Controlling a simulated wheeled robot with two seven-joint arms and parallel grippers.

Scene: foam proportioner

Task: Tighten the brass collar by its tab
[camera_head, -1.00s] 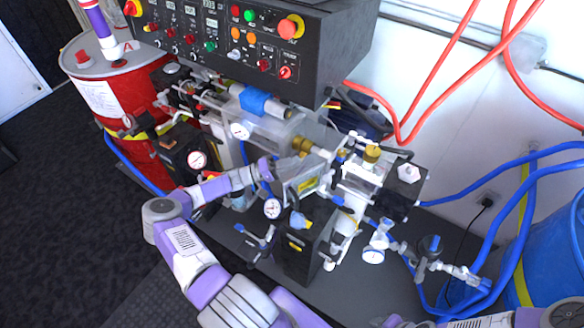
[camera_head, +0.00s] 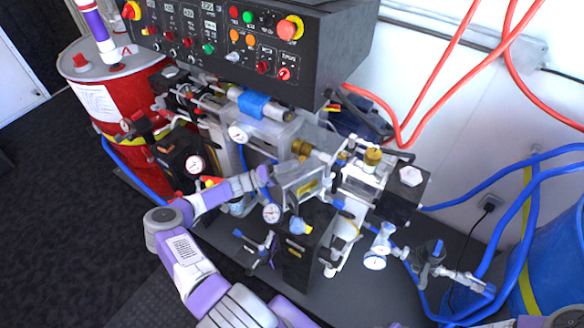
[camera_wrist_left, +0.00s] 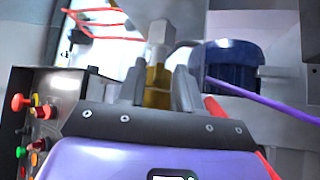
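The brass collar (camera_head: 301,147) sits on the pipework at the middle of the machine, right of the clear housing. In the left wrist view a brass part (camera_wrist_left: 158,84) shows between my left gripper's two grey fingers, below a pale block. My left gripper (camera_head: 288,165) reaches in from the left, close to the collar. Its fingers (camera_wrist_left: 158,92) stand apart on either side of the brass part. Whether they touch it, and where the tab is, I cannot make out.
A black control panel (camera_head: 228,38) overhangs the machine. A clear-topped box (camera_head: 300,178), gauges and a black block (camera_head: 300,250) crowd the space around my gripper. A red drum (camera_head: 115,90) stands left, a blue drum (camera_head: 560,265) right, with blue hoses (camera_head: 490,180) between.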

